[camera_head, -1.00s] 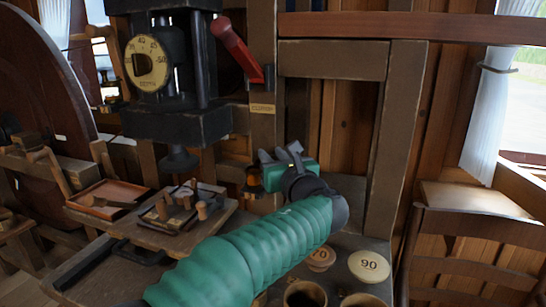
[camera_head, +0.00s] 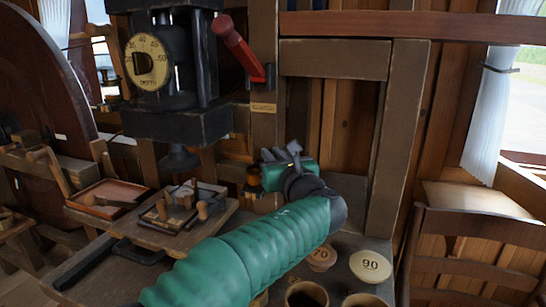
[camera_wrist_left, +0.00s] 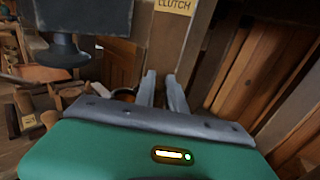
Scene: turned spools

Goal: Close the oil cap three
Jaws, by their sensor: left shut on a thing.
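My left gripper (camera_head: 280,153) is at the middle of the head view, in front of a dark wooden post. In the left wrist view its two fingers (camera_wrist_left: 163,90) point away below the CLUTCH label, with a narrow gap between them. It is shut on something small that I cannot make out. A small amber jar (camera_head: 253,181) stands just left of the gripper in the head view, partly hidden by it. A dark-rimmed brown round thing (camera_wrist_left: 123,95) shows left of the fingers in the left wrist view. I cannot tell which part is oil cap three.
The dial housing (camera_head: 147,62) and red lever (camera_head: 237,50) are above and left. A wooden board (camera_head: 222,214) with small turned pieces lies left of my arm. Round lids marked 70 (camera_head: 321,257) and 90 (camera_head: 370,265) lie to the right, near an open pot (camera_head: 306,294).

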